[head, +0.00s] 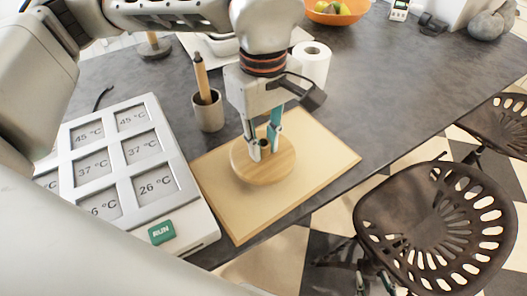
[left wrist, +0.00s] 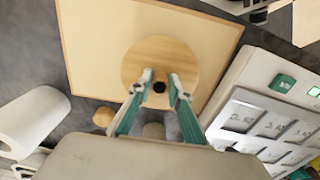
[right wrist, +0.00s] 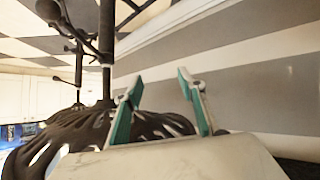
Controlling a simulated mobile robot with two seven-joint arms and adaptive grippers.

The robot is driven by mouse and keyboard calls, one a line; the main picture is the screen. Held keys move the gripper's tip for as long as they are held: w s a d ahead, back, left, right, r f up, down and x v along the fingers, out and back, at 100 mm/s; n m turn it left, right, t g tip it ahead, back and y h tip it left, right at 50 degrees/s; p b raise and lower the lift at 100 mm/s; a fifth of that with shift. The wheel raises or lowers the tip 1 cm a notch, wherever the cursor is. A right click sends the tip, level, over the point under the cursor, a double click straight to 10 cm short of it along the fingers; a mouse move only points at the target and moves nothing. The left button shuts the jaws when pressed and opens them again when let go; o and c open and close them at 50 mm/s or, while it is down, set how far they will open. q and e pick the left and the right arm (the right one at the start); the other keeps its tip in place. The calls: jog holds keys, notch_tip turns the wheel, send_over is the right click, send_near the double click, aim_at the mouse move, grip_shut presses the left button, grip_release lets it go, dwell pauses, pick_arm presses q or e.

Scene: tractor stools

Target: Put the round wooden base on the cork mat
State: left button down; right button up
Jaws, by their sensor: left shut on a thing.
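The round wooden base (head: 278,172) is a pale disc with a dark hole at its centre. It is over the middle of the tan cork mat (head: 322,158), flat and level; I cannot tell whether it touches the mat. My left gripper (head: 262,150) points down and is shut on the base near its centre. The left wrist view shows the base (left wrist: 185,55) inside the mat outline (left wrist: 95,50), with the fingertips (left wrist: 161,80) either side of the hole. My right gripper (right wrist: 162,80) is open and empty, away from the table.
A white panel with temperature displays (head: 150,205) stands left of the mat. A cup holding a wooden-handled tool (head: 208,110) and a paper roll (head: 313,65) stand behind it. An orange fruit bowl (head: 335,14) is at the back. Dark metal stools (head: 430,225) stand right of the table.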

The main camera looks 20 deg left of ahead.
aim_at(264, 154)
pick_arm(q)
jog(key=shift+f, duration=1.6)
jog(key=shift+f, duration=0.2)
jog(key=c, duration=1.9)
grip_release()
jog(key=shift+r, duration=0.15)
notch_tip(264, 154, up, 12)
jog(key=shift+r, duration=0.1)
